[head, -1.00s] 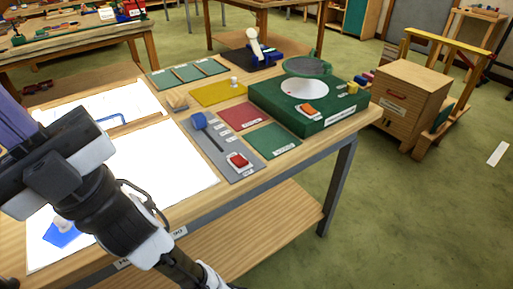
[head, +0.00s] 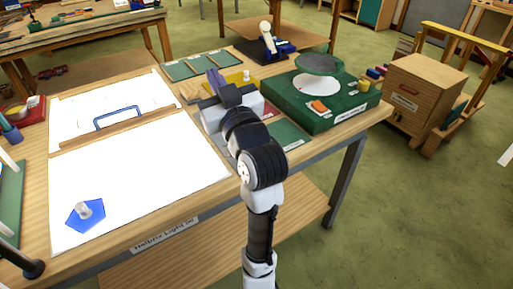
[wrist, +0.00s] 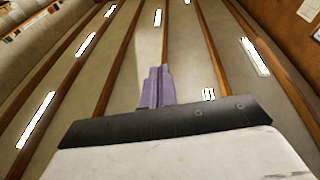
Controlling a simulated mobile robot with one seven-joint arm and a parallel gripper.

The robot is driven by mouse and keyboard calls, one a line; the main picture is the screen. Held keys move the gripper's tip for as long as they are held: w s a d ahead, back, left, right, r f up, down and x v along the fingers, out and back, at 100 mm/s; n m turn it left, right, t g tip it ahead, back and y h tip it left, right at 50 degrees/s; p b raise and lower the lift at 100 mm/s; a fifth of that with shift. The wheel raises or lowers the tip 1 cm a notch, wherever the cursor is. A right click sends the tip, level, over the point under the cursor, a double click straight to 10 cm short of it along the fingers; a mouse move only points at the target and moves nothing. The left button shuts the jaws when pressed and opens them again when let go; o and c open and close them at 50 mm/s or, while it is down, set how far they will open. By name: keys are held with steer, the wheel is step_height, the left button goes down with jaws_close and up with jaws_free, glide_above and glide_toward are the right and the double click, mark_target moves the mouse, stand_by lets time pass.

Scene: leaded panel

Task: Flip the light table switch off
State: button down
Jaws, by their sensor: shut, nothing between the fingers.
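The light table (head: 135,175) is a bright white panel on the wooden bench in the head view, and it looks lit. A blue pentagon piece (head: 80,219) with a clear knob lies on its near left part. My gripper (head: 214,80) is beyond the panel's right side, its purple fingers shut and pointing up. The fingers also show in the wrist view (wrist: 157,88), closed together with nothing between them, against the ceiling. My wrist covers most of the grey plate with its red switch. A red-orange rocker (head: 319,107) on the green box is in plain view.
The green box (head: 345,121) with a round white disc stands right of my arm. Green tiles (head: 190,67) and a yellow tile lie behind. A blue handle (head: 117,117) lies on the upper sheet.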

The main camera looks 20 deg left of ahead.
steer(key=d+f+g+h+p, duration=0.2)
steer(key=d+f+g+h, duration=0.3)
steer(key=d+f, duration=0.8)
step_height(320, 180, down, 3)
steer(key=shift+w+r+g, duration=0.1)
steer(key=shift+w+g, duration=0.3)
steer(key=shift+g, duration=0.3)
steer(key=shift+a, duration=0.1)
steer(key=p+x, duration=0.2)
steer(key=x, duration=0.8)
steer(key=shift+w+p, duration=0.1)
steer(key=shift+p, duration=0.2)
steer(key=shift+s+d+f, duration=0.1)
steer(key=shift+d+f, duration=0.05)
steer(key=shift+f, duration=0.45)
steer(key=shift+s+d+f, duration=0.1)
steer(key=shift+d+f, duration=0.05)
steer(key=shift+f, duration=0.5)
steer(key=shift+s+d+f+p, duration=0.1)
steer(key=shift+f+p, duration=0.2)
steer(key=shift+f, duration=0.5)
steer(key=shift+f, duration=0.1)
